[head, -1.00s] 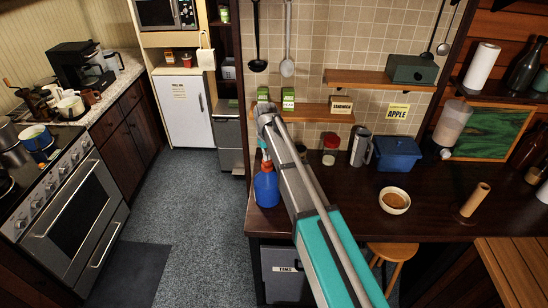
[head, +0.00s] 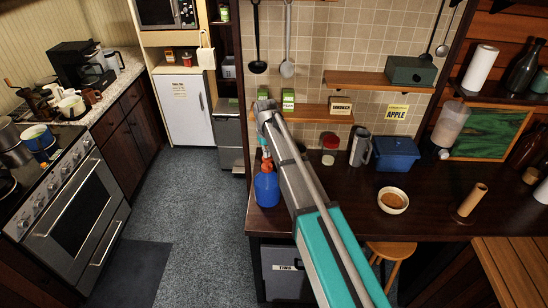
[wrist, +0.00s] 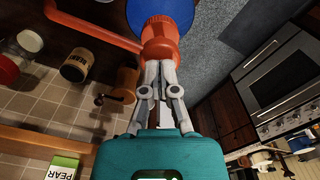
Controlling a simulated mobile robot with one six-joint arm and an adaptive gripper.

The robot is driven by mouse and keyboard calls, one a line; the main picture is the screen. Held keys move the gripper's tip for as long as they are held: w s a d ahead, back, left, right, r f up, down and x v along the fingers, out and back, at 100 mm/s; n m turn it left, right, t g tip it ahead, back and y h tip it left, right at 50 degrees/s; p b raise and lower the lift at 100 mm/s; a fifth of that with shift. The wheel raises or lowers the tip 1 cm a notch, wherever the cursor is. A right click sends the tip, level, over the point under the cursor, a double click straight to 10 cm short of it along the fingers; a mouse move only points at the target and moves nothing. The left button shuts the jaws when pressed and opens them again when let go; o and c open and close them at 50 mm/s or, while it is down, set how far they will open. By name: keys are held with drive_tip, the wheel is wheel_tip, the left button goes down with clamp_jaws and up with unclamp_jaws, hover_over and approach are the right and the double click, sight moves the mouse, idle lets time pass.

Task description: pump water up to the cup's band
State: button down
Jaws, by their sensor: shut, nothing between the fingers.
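The pump bottle (head: 266,188) stands on the left end of the dark counter, with a blue body and an orange pump top. In the wrist view its orange pump head (wrist: 160,42) is just beyond my gripper (wrist: 161,68), with the blue body (wrist: 162,8) behind. An orange spout (wrist: 95,27) runs to the left. My gripper is shut and empty, its fingertips together at the pump head; whether they touch is unclear. A pale, partly visible object (wrist: 30,41) sits left of the spout; I cannot tell if it is the cup. My arm hides part of the counter.
On the counter are a red-lidded jar (head: 330,149), a grey jug-like item (head: 360,147), a blue tub (head: 396,154), a bowl (head: 393,200) and a wooden post (head: 473,199). A shelf (head: 310,111) is behind my arm. Floor (head: 195,220) to the left is clear.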

drive_tip(key=shift+r+p, duration=0.55)
drive_tip(key=shift+r, duration=0.05)
idle(0.6)
drive_tip(key=shift+r+p, duration=2.45)
drive_tip(key=s+d+f+m+b, duration=0.2)
drive_tip(key=s+d+f+b, duration=0.8)
drive_tip(key=s, duration=0.3)
drive_tip(key=s+d+f+m+b, duration=0.3)
drive_tip(key=s+d+f+b, duration=0.8)
drive_tip(key=s, duration=0.2)
drive_tip(key=shift+d+f+m+b, duration=0.2)
drive_tip(key=shift+f+m+b, duration=0.1)
drive_tip(key=shift+f+b, duration=0.05)
